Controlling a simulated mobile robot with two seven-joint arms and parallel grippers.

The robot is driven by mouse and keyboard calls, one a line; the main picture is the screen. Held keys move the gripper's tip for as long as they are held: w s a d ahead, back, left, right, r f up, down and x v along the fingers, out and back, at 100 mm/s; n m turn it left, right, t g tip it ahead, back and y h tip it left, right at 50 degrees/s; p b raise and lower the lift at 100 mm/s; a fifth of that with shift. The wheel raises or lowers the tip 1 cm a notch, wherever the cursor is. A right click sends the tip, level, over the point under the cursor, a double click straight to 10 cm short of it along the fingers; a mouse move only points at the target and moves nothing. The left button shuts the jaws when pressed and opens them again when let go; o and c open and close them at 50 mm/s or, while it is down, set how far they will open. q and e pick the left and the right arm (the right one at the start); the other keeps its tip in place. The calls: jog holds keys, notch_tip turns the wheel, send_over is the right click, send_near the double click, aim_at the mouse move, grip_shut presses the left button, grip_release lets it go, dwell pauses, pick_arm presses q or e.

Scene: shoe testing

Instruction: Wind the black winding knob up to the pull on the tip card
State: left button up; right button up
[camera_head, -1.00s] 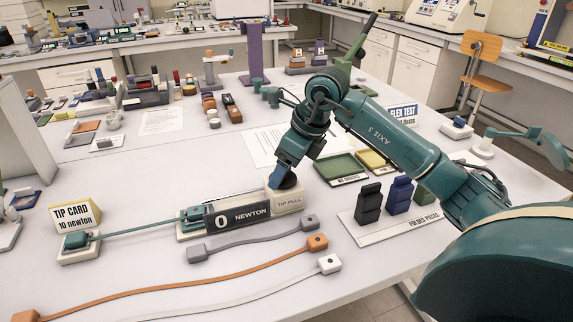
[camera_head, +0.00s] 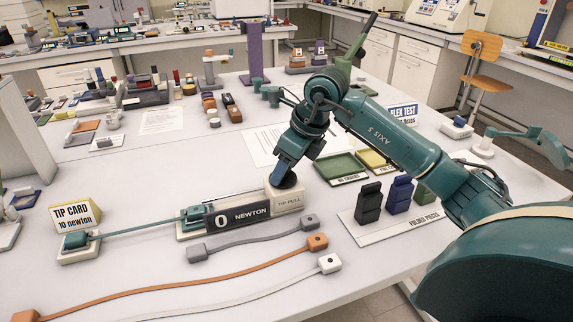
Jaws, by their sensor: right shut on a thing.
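The tip pull device (camera_head: 290,203) stands on the white table with a black display (camera_head: 237,216) reading 0 newton. The black winding knob (camera_head: 287,182) is on top of its cream block and mostly hidden by my right gripper (camera_head: 284,178), which is shut on it from above. A teal lace (camera_head: 140,227) runs straight from the device's teal clamp (camera_head: 193,213) to a teal block (camera_head: 75,240) at the left. The yellow tip card (camera_head: 74,215) behind that block reads 10 newton. My left gripper is not in view.
A grey lace (camera_head: 250,238), an orange lace (camera_head: 190,277) and a white lace (camera_head: 260,292) lie in front of the device. Black and blue folded pieces (camera_head: 399,195) stand on a board at the right. Green (camera_head: 340,167) and yellow trays lie behind.

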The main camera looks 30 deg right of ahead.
jog(key=m+h, duration=0.1)
jog(key=m, duration=0.2)
jog(key=shift+a+m+t, duration=0.15)
jog(key=shift+m+t, duration=0.15)
jog(key=shift+t, duration=0.1)
jog(key=shift+a+m+h+b, duration=0.1)
jog(key=shift+m+h+b, duration=0.3)
jog(key=shift+m, duration=0.7)
jog(key=shift+m+h+b, duration=0.1)
jog(key=shift+m+h, duration=0.5)
jog(key=shift+m, duration=0.5)
jog(key=o, duration=1)
jog(key=shift+r, duration=0.1)
jog(key=shift+p+v, duration=0.85)
jog(key=shift+v, duration=5.7)
